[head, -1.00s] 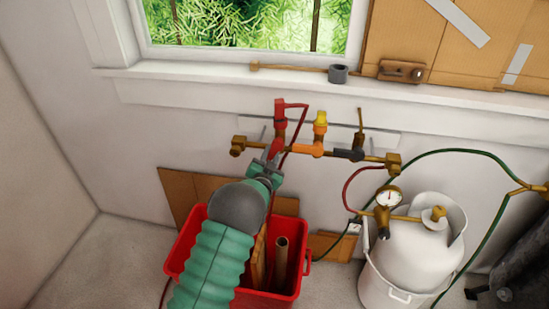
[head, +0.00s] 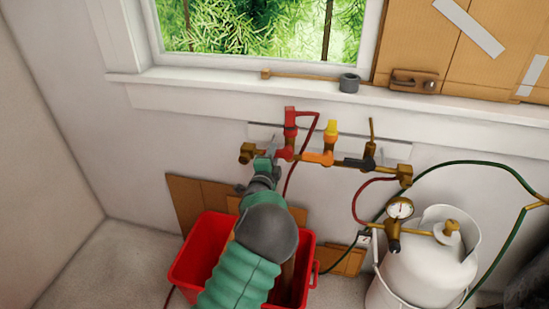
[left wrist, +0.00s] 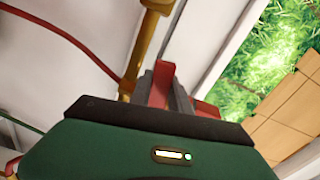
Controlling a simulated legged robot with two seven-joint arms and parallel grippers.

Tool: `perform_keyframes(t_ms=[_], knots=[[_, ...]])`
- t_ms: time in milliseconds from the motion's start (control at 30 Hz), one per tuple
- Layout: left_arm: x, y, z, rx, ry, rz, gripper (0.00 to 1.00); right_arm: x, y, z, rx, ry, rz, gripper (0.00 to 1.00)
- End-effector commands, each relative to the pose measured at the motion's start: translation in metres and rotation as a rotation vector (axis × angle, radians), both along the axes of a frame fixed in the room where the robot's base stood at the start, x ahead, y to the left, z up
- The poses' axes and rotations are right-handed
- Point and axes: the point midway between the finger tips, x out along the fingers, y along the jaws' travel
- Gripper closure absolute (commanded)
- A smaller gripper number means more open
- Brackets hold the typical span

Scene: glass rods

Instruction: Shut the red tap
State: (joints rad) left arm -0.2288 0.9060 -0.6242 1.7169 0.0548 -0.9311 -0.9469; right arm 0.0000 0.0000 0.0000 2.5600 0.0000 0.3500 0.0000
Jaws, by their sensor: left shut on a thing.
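The red tap (head: 290,133) is on the left part of a brass pipe manifold, below the window, with a red hose looping from its top. My left gripper (head: 270,155) is at the lower left of this tap. In the left wrist view, its grey fingers are shut around a red piece (left wrist: 157,85), which looks like the tap's handle. The fingers hide much of that handle, so its exact angle is hard to tell. My right gripper is not in view.
A yellow-topped orange tap (head: 328,145) and a dark-handled tap (head: 365,160) sit to the right on the manifold. A red bin (head: 195,262) stands below my left arm. A white gas cylinder (head: 430,260) with a gauge (head: 400,208) stands at right.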

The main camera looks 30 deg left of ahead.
Motion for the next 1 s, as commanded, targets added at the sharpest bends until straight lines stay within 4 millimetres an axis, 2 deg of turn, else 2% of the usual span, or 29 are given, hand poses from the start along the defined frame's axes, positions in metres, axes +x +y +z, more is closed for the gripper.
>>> perform_keyframes(t_ms=[33,400,900,933,1000], knots=[[-0.0002,-0.0028,-0.0041,0.028,0.016,-0.005,1.0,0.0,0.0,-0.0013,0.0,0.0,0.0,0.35],[-0.0004,-0.0022,0.001,0.17,0.054,-0.005,1.0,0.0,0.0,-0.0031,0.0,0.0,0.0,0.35],[-0.0005,-0.0027,0.0005,0.19,0.061,-0.006,1.0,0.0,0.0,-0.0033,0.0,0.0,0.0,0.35],[-0.0005,-0.0027,0.0005,0.19,0.061,-0.006,0.76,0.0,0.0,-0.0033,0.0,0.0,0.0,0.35],[-0.0004,-0.0028,0.0007,0.189,0.061,-0.006,0.67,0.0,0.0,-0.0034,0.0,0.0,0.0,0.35]])
